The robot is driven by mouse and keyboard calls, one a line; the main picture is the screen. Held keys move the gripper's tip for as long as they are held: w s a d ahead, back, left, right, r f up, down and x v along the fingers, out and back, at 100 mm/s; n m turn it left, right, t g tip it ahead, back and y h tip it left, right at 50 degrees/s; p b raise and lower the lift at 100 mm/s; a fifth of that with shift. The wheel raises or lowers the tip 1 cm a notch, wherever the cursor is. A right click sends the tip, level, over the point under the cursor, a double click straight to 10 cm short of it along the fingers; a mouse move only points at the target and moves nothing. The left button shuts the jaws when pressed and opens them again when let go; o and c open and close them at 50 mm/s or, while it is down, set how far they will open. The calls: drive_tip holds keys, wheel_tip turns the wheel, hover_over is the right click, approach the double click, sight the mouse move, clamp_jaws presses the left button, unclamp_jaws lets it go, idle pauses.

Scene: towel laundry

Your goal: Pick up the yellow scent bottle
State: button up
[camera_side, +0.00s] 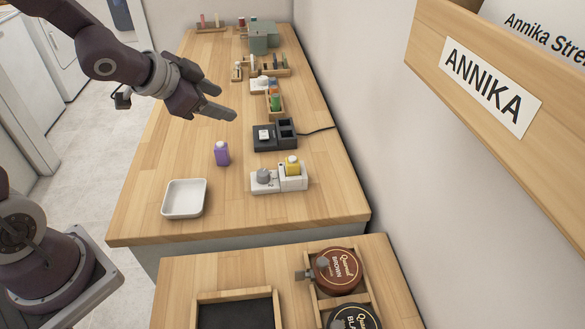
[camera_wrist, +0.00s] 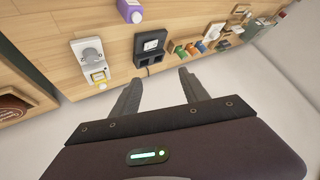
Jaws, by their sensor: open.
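The yellow scent bottle (camera_side: 292,166) stands in the white holder (camera_side: 293,182) at the right end of a white device with a grey knob. My gripper (camera_side: 228,103) is open and empty, above the wooden counter and farther back than the bottle. In the wrist view the two fingers of my gripper (camera_wrist: 158,82) are apart, with the bottle to their left.
A purple bottle (camera_side: 221,153) and a white tray (camera_side: 184,198) stand left of the device. A black device (camera_side: 275,136) with a cable is behind it. Small bottles in racks (camera_side: 274,103) stand farther back. A wall borders the right side.

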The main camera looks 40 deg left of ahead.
sight(286, 162)
drive_tip(key=d+f+m+h, duration=0.1)
drive_tip(key=d+f+h, duration=0.1)
drive_tip(key=f+h, duration=0.1)
drive_tip(key=d+f+m+h, duration=0.1)
drive_tip(key=d+f+h, duration=0.2)
drive_tip(key=d+f+m+h, duration=0.1)
drive_tip(key=d+f+h, duration=0.2)
drive_tip(key=shift+w+f, duration=0.15)
drive_tip(key=shift+w, duration=0.1)
drive_tip(key=shift+s+d+h, duration=0.15)
drive_tip(key=shift+d+h, duration=0.2)
drive_tip(key=shift+h, duration=0.15)
drive_tip(key=x, duration=0.7)
drive_tip(key=shift+s+f, duration=0.15)
clamp_jaws()
